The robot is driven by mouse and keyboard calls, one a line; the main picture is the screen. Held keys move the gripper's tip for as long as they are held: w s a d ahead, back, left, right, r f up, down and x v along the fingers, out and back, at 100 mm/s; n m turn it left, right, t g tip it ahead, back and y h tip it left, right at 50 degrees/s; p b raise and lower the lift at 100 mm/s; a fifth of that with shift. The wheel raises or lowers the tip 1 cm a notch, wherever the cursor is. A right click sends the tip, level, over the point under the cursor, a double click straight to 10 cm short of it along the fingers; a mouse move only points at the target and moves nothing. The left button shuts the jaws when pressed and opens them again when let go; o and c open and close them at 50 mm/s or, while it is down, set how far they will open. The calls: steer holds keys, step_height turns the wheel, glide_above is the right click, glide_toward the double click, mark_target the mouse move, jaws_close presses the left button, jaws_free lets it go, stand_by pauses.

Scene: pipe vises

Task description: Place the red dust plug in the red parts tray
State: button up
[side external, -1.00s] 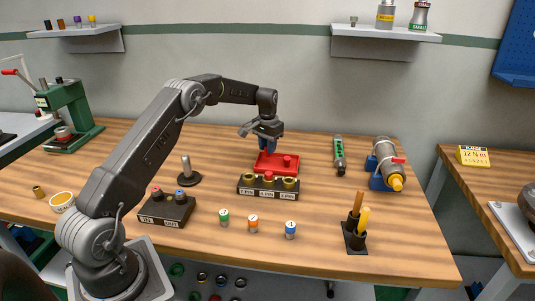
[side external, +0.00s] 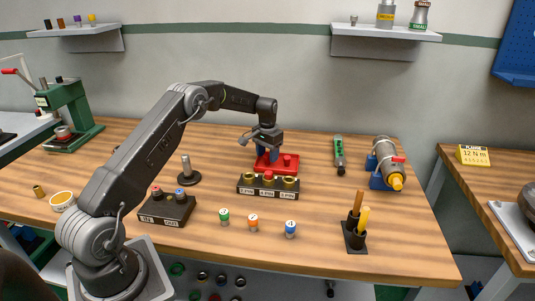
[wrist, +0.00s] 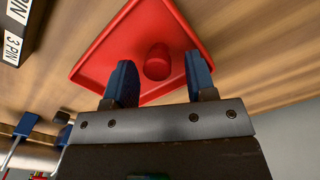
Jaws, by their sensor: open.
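The red parts tray (side external: 291,170) lies on the bench behind the connector block and also shows in the wrist view (wrist: 100,62). A short red cylindrical plug (side external: 287,160) stands upright in the tray; in the wrist view it (wrist: 157,62) sits on the tray floor. My gripper (side external: 264,157) is low over the tray's left part. In the wrist view its blue fingers (wrist: 160,80) are spread, with the plug showing between and beyond them, apart from both. Another red piece (side external: 268,175) sits in the middle socket of the connector block.
The dark connector block (side external: 255,190), with labelled sockets, stands just in front of the tray. Green, orange and blue-banded cylinders (side external: 253,223) stand further forward. A dark box (side external: 165,211) is at left, a pipe vise (side external: 385,170) at right.

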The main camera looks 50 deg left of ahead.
step_height(320, 180, up, 12)
steer(key=s+d+r+m+t, duration=0.1)
steer(key=s+d+r, duration=0.5)
steer(key=d+r, duration=0.25)
steer(key=s+d+r+t, duration=0.2)
steer(key=s+d+r, duration=0.45)
steer(key=d, duration=0.25)
steer(key=s+d+f+m+t, duration=0.1)
steer(key=s+d, duration=0.4)
steer(key=s, duration=0.6)
steer(key=s+d+f+t, duration=0.1)
steer(key=s+d+f, duration=0.2)
steer(key=s, duration=0.7)
steer(key=shift+s+d+f+m+t, duration=0.3)
steer(key=shift+s+d+f+m, duration=0.1)
steer(key=shift+d, duration=0.7)
